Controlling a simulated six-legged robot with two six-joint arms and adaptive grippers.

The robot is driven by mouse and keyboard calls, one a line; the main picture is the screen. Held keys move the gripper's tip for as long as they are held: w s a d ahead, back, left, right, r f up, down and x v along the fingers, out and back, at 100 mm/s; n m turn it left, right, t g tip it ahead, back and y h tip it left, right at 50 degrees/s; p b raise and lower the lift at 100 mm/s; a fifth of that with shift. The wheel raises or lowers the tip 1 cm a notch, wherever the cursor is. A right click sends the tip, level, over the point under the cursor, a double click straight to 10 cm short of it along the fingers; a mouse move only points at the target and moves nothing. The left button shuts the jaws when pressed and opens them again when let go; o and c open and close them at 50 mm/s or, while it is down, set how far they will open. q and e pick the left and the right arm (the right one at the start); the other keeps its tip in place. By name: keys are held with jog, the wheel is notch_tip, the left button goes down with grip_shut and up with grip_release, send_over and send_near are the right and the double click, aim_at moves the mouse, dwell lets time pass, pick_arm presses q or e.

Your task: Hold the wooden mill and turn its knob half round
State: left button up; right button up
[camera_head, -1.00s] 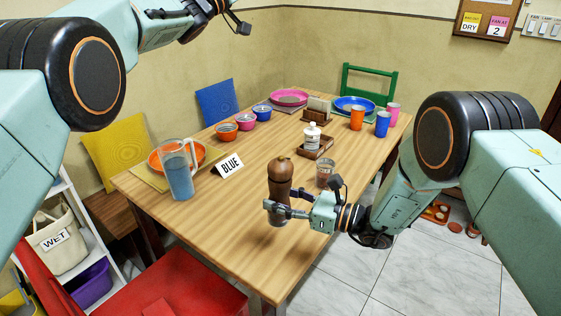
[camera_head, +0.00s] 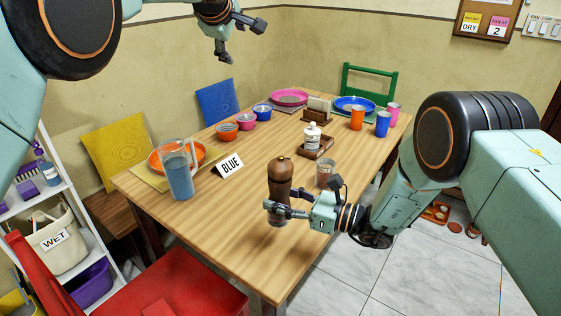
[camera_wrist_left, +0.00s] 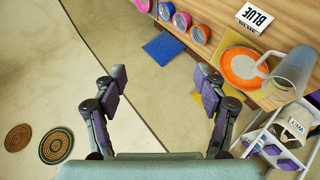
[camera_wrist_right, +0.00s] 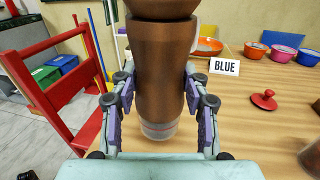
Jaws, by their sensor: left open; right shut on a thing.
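The wooden mill (camera_head: 280,180) stands upright at the near right edge of the table, dark brown with a round knob (camera_head: 280,160) on top. My right gripper (camera_head: 272,211) is shut around its lower body. In the right wrist view the mill (camera_wrist_right: 162,75) fills the middle between both fingers, with a clear base below; its knob is out of that view. My left gripper (camera_head: 241,40) is open and empty, high above the back left of the table, well away from the mill. Its spread fingers (camera_wrist_left: 165,85) show in the left wrist view.
A blue-filled pitcher (camera_head: 179,172), a BLUE sign (camera_head: 230,166) and a glass jar (camera_head: 325,173) stand on the table (camera_head: 240,215). A white bottle (camera_head: 312,137) sits in a wooden tray behind the mill. A red chair (camera_head: 180,285) is at the near side.

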pick_arm(q)
jog(key=s+d+f+n+g+h, duration=0.2)
jog(key=s+d+f+g, duration=0.3)
jog(key=s+f, duration=0.4)
jog(key=g+h, duration=0.1)
jog(key=g, duration=0.6)
send_near(280, 160)
jog(key=x, duration=1)
jog(key=shift+d+f, duration=0.1)
jog(key=shift+f, duration=0.15)
jog(key=c, duration=1.2)
